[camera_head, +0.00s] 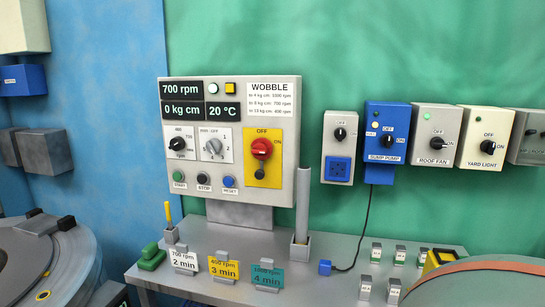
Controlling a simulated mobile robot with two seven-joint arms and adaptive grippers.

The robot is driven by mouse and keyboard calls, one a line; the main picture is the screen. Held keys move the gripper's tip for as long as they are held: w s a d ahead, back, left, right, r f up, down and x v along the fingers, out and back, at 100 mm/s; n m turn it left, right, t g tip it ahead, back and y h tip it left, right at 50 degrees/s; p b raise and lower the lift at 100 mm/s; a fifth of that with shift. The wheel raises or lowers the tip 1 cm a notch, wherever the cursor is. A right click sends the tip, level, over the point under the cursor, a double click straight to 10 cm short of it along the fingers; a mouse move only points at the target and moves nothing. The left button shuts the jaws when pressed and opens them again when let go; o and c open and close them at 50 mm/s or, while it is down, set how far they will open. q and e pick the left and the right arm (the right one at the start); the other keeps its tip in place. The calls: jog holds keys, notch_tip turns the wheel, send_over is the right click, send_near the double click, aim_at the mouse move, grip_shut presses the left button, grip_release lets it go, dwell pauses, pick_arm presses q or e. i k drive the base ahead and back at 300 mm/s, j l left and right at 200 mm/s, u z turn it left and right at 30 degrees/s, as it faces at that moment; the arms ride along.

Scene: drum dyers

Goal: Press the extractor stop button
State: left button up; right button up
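The control panel (247,182) is a light grey box upright against the green wall, above the bench. The stop button (203,179), black with a "STOP" label under it, sits in the panel's bottom row. A green start button (178,177) is to its left and a blue reset button (228,181) to its right. The display (182,90) reads 700 rpm, 0 kg cm and 20 °C. A red rotary switch (262,149) is on a yellow plate at the right. Neither of my grippers is in view, and nothing covers the stop button.
The grey bench (215,240) holds small cards (224,267), a green block (151,257) and a grey upright post (302,205). A round metal drum (75,262) stands at the left. Switch boxes (387,115) line the wall at right. The space before the panel's buttons is clear.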

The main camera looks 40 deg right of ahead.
aim_at(202, 178)
jog(key=z, duration=1.2)
